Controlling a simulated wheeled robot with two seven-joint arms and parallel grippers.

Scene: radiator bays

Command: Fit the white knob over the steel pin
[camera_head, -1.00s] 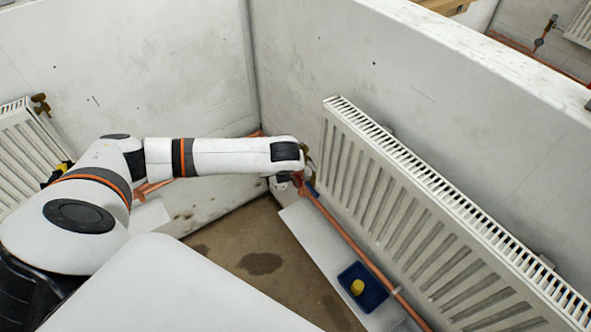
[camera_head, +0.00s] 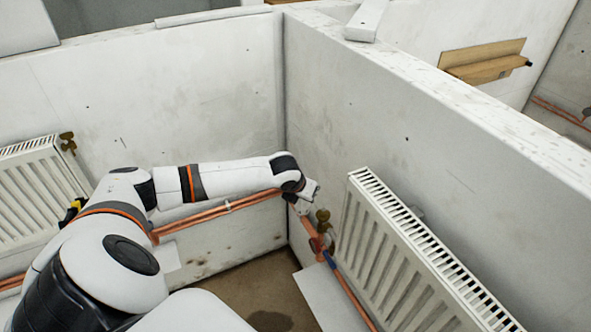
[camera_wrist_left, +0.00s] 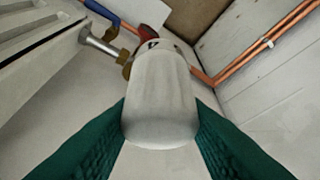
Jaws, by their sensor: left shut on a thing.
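My left gripper (camera_wrist_left: 160,130) is shut on the white knob (camera_wrist_left: 160,95), which sits between its two green fingers in the left wrist view. The brass valve also shows in the left wrist view (camera_wrist_left: 127,67), partly behind the knob. The knob looks apart from the valve, though its far end overlaps it in the picture. I cannot make out the steel pin; the knob may hide it. My right gripper is not in view.
A white radiator (camera_head: 400,245) hangs on the right wall, close to the valve. Copper pipes (camera_head: 225,208) run along the back wall. A blue handle (camera_head: 329,260) sits low by the valve. Another radiator (camera_head: 38,190) is at the left.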

